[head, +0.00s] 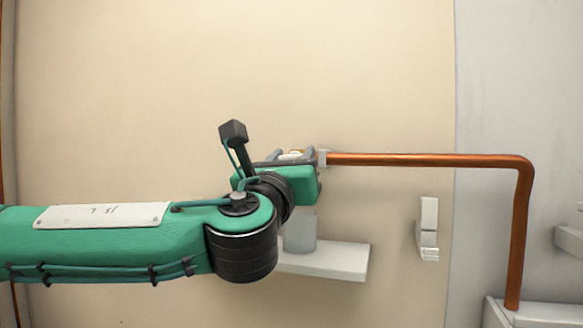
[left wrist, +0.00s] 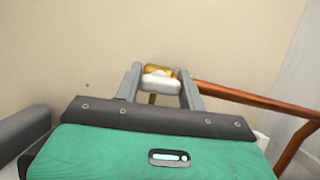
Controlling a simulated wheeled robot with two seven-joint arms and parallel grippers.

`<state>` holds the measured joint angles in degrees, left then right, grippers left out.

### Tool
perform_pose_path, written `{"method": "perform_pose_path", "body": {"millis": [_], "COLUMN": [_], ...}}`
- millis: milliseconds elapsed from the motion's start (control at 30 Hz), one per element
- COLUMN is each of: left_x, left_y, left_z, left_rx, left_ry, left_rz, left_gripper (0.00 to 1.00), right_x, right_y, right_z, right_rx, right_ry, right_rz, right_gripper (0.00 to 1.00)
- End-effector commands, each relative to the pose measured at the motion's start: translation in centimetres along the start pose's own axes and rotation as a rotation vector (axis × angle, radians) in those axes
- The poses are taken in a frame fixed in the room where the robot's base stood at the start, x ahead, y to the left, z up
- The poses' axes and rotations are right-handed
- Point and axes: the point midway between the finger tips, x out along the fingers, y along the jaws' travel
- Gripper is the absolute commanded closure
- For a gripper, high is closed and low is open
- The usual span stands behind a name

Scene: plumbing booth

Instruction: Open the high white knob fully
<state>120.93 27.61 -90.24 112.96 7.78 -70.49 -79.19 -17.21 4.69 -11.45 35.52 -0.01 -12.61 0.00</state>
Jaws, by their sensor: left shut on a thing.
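The white knob (left wrist: 161,86) sits at the end of my left gripper (left wrist: 160,88), with one grey finger on each side of it. A brass valve part (left wrist: 158,70) shows just behind the knob. In the head view, my left gripper (head: 293,157) reaches in from the left and is shut on the knob (head: 290,156), which is mostly hidden by the fingers. The copper pipe (head: 420,160) runs right from a pale fitting (head: 322,158) beside the gripper. How far the knob is turned cannot be told. My right gripper is not in view.
Below the gripper, a white shelf (head: 330,262) holds a pale grey container (head: 300,236), partly hidden by my arm. A white bracket (head: 428,228) is on the beige wall (head: 370,80). The pipe bends down at the right into a pale box (head: 540,314).

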Motion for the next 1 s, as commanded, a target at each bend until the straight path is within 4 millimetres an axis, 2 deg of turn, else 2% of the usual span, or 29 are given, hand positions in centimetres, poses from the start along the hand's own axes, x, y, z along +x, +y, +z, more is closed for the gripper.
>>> {"method": "perform_pose_path", "body": {"millis": [33, 400, 700, 1000], "left_x": [-0.2, -0.3, -0.2, -0.1], "left_y": [0.1, 0.1, 0.1, 0.1], "left_z": [-0.6, -0.8, -0.7, -0.5], "left_rx": [-0.028, -0.322, -0.584, -0.847], "left_ry": [-0.001, -0.001, 0.002, 0.002], "left_rz": [0.011, 0.132, 0.242, 0.350], "left_gripper": [0.83, 0.83, 0.83, 0.83], "right_x": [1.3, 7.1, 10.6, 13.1], "right_y": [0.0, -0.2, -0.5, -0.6], "right_z": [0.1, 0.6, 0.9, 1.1], "right_rx": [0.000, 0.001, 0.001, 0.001], "right_ry": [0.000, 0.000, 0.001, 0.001], "right_rz": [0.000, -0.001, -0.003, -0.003], "right_gripper": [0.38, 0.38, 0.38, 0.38]}}
